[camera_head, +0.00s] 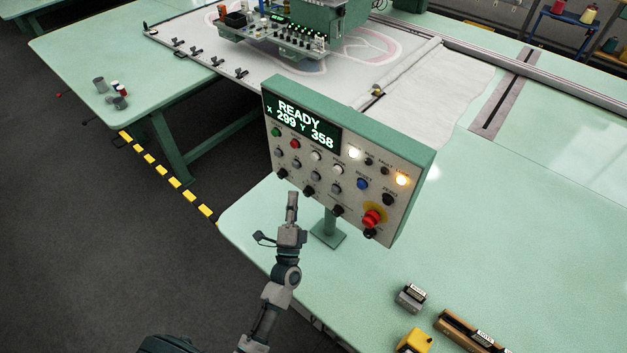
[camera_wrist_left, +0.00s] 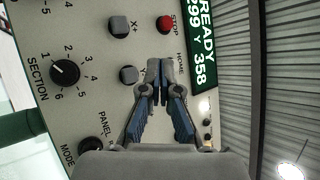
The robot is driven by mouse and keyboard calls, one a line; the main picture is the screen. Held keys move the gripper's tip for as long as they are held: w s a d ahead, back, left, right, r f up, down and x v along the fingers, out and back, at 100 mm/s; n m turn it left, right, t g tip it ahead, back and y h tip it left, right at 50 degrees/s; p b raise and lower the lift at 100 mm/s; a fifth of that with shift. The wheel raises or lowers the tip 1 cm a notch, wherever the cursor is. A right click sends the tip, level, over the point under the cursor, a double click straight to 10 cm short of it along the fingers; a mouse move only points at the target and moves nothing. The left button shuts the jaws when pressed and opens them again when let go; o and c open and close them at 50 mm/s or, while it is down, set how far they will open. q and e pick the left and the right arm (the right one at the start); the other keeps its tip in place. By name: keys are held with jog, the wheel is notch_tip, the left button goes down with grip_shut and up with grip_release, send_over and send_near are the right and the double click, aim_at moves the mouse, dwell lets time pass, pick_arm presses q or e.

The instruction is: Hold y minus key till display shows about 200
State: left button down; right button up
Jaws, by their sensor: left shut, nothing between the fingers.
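The green control panel (camera_head: 345,160) stands on a post on the table. Its display (camera_head: 300,122) reads READY, X 299, Y 358, and shows partly in the left wrist view (camera_wrist_left: 203,50). The grey Y minus key (camera_head: 315,175) sits in the second row, right of the X+ key (camera_head: 295,163); it also shows in the left wrist view (camera_wrist_left: 129,75), its label partly covered. My left gripper (camera_head: 292,196) is shut and empty, below the panel's lower left part in the head view. In the left wrist view its fingertips (camera_wrist_left: 160,65) appear beside the key, covering the HOME button. Contact cannot be seen.
The red stop button (camera_wrist_left: 165,25) and SECTION knob (camera_wrist_left: 65,73) are near the key. A red emergency button (camera_head: 373,218) is at the panel's lower right. Small boxes (camera_head: 410,298) lie front right. The tufting machine (camera_head: 290,30) stands behind.

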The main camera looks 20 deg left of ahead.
aim_at(315, 177)
pick_arm(q)
jog(key=shift+w+d+b, duration=0.15)
jog(key=shift+w+d, duration=0.2)
jog(key=shift+w, duration=0.5)
jog(key=shift+w+d+b, duration=0.15)
jog(key=shift+w+d, duration=0.25)
jog(key=shift+w, duration=0.4)
jog(key=shift+w+d+b, duration=0.15)
jog(key=shift+w+d, duration=0.2)
jog(key=shift+w, duration=0.5)
jog(key=shift+w+d+r+p, duration=0.1)
jog(key=shift+w+p, duration=0.2)
